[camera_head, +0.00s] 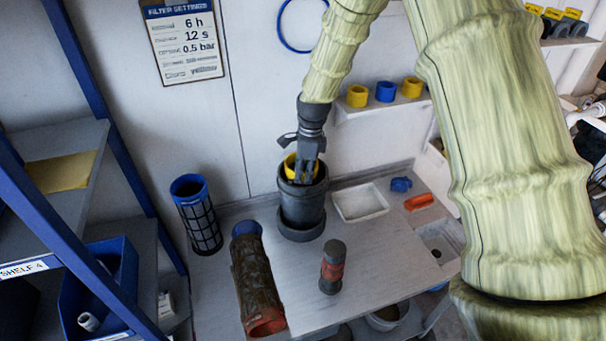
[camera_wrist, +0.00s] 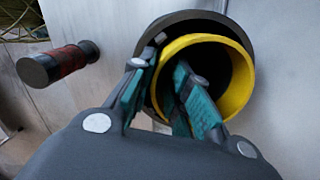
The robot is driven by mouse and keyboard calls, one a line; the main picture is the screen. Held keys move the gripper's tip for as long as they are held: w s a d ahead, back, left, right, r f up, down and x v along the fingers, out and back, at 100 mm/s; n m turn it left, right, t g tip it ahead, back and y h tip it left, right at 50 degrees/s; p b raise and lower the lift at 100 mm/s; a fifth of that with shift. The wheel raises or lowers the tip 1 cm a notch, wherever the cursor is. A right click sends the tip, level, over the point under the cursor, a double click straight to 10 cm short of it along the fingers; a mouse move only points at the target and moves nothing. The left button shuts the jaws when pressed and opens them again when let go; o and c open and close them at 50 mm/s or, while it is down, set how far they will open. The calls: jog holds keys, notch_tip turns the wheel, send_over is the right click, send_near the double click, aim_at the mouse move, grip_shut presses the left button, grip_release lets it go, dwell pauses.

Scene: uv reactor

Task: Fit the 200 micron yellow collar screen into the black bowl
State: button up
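The yellow collar screen (camera_head: 291,169) shows at the mouth of the black bowl (camera_head: 302,207), partly hidden by my gripper (camera_head: 305,176). In the wrist view the yellow collar (camera_wrist: 238,75) is a ring set off to the right over the dark rim of the bowl (camera_wrist: 165,30). My gripper (camera_wrist: 166,65) has one teal-padded finger outside the collar and one inside, with the collar wall between them. It appears shut on that wall. The screen below the collar is hidden, and I cannot tell how deep it sits in the bowl.
A blue-collared black screen (camera_head: 200,220) stands left of the bowl. A brown, dirty screen (camera_head: 258,280) lies in front. A black-and-red cylinder (camera_head: 332,268) stands nearby. A white tray (camera_head: 360,203) is at right. Yellow and blue rings (camera_head: 386,92) sit on the wall shelf.

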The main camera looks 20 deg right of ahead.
notch_tip(320, 180, up, 12)
jog(key=d+b, duration=0.1)
jog(key=b, duration=0.3)
jog(key=shift+d+f+b, duration=0.15)
jog(key=shift+f+b, duration=0.1)
jog(key=shift+b, duration=0.05)
